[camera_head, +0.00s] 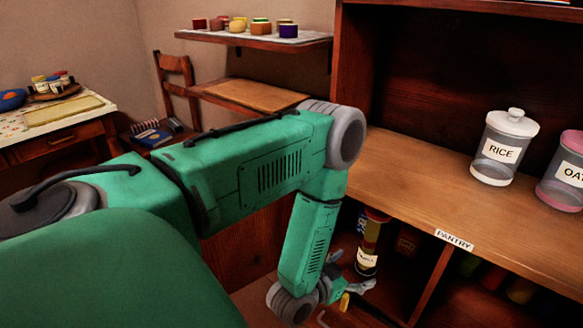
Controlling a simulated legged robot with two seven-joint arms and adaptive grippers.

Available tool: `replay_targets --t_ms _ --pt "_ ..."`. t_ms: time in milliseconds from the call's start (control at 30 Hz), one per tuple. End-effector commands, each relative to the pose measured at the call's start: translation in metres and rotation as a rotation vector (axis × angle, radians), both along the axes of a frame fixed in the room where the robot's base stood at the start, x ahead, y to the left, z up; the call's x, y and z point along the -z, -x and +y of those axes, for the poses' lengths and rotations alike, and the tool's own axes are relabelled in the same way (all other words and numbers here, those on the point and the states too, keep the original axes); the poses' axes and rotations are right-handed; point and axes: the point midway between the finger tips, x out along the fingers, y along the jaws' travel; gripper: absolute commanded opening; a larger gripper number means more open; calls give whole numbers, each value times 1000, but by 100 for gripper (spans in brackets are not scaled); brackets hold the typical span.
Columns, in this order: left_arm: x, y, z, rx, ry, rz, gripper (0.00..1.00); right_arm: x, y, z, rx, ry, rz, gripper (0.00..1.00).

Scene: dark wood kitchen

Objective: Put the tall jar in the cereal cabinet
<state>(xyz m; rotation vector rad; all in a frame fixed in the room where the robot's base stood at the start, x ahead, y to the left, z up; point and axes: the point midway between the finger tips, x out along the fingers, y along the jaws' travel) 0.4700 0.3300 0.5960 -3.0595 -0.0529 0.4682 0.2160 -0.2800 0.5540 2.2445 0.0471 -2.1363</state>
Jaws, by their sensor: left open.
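A tall dark jar (370,242) with a red and yellow upper part and a white label stands upright in the lower left compartment under the wooden counter. My left gripper (349,280) is open, low in front of this compartment, just left of and below the jar. I cannot tell whether a finger touches the jar. My left arm hides part of the compartment's left side. No label naming a cereal cabinet is readable. My right gripper is not in view.
The counter (408,190) bears a PANTRY label, a clear RICE jar (501,150) and a pink-lidded jar (566,175) cut off at the right. A divider (432,285) separates the lower compartments. A wall shelf (262,40) holds small colored jars. The counter's left part is clear.

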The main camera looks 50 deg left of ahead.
Motion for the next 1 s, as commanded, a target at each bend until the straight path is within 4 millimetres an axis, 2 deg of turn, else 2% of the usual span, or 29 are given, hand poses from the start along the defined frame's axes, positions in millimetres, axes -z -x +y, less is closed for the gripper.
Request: replay_targets --t_ms 33,100,167,200,300,400,433,500,600,867,1000 --pt "14 17 -17 32 22 137 81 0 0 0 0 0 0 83" --pt "34 53 -36 63 46 354 81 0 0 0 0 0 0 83" --pt "46 89 -47 79 57 540 81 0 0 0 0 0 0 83" --pt "52 115 -51 84 59 658 81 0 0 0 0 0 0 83" --pt "55 177 -54 75 51 914 81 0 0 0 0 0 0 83" --pt "49 223 -51 55 37 1094 81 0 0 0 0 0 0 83" --pt "47 233 -50 49 32 1131 81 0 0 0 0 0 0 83" --pt "44 248 -48 40 26 1190 81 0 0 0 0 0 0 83" --pt "42 256 -47 32 23 1220 81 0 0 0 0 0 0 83" --pt "40 255 -47 33 25 1218 81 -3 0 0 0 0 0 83" --pt "20 255 -47 34 25 1217 81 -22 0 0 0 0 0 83"
